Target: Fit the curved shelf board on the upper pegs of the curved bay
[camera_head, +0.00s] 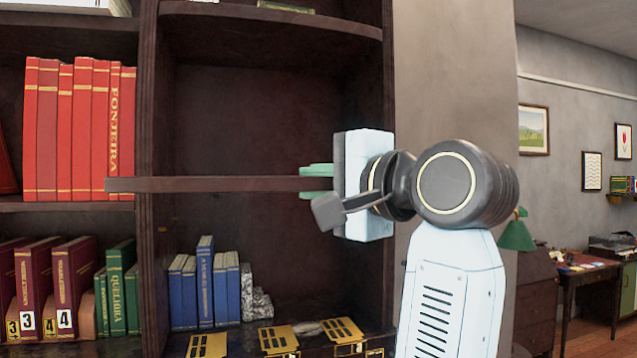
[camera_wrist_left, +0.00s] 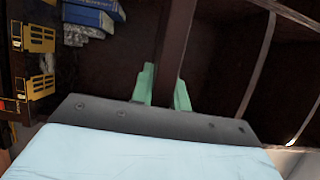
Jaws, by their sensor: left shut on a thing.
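The dark brown shelf board (camera_head: 215,185) shows nearly edge-on and level in the head view. Its left end reaches in front of the bay's left upright and the red books. My left gripper (camera_head: 316,180) is shut on the board's right end with its green fingers. In the left wrist view the board (camera_wrist_left: 176,40) runs away from between the fingers (camera_wrist_left: 164,88). The curved bay (camera_head: 265,110) is dark wood and open behind the board. A small spot (camera_head: 162,229) on its left side may be a peg; other pegs cannot be made out. My right gripper is out of view.
Red books (camera_head: 80,130) fill the shelf left of the upright (camera_head: 150,80). A curved shelf (camera_head: 270,22) spans the bay above the board. Blue books (camera_head: 205,285) stand low in the bay, with brass-coloured pieces (camera_head: 278,338) in front. The space between is clear.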

